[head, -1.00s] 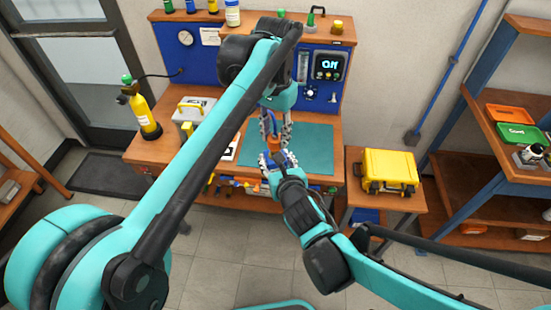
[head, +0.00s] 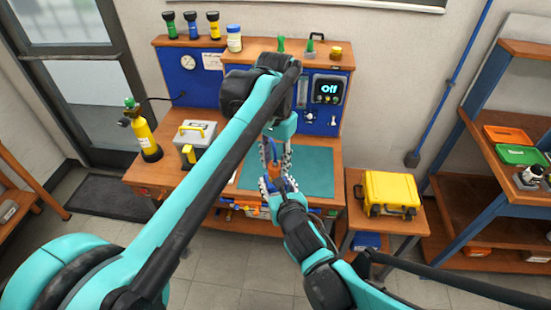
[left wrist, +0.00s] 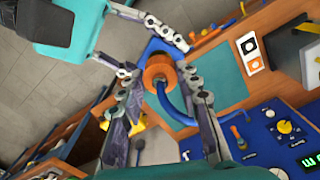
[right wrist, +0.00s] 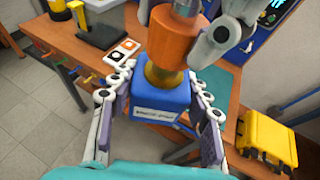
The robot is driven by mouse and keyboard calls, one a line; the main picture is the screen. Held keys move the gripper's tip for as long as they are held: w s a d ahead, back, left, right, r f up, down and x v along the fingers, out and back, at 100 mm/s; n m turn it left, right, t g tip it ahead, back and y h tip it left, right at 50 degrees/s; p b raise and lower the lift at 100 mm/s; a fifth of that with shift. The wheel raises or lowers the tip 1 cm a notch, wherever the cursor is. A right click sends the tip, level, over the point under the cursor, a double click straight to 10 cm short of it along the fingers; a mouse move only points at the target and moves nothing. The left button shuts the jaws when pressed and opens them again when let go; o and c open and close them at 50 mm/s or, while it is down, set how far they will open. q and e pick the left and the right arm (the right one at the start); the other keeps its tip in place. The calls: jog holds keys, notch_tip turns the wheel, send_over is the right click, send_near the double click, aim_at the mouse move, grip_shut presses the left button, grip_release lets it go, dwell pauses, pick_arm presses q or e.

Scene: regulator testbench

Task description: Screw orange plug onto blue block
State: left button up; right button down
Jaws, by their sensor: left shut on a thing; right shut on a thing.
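My left gripper (head: 274,160) is shut on the plug from above. The blue block (right wrist: 160,101) has a white label and a brass fitting (right wrist: 163,76) on top. The plug sits right over this fitting and appears to touch it; thread engagement cannot be seen. My right gripper (right wrist: 158,97) is shut on the block, with one finger on each side. In the head view, both grippers meet above the bench and largely hide the parts.
A teal mat (head: 313,176) lies on the wooden bench. A yellow gas bottle (head: 146,138) and a grey-yellow device (head: 196,132) stand left. A yellow case (head: 391,190) sits on a side table at right. A blue panel with a display (head: 328,89) stands behind.

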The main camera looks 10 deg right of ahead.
pick_arm(q)
jog(key=shift+f, duration=0.3)
jog(key=shift+f, duration=0.6)
dwell(0.4)
jog(key=m, duration=1.8)
jog(key=shift+w+m, duration=0.1)
jog(key=shift+m, duration=0.3)
jog(key=m, duration=0.4)
jog(key=shift+m, duration=0.3)
jog(key=m, duration=0.7)
jog(key=shift+f, duration=0.1)
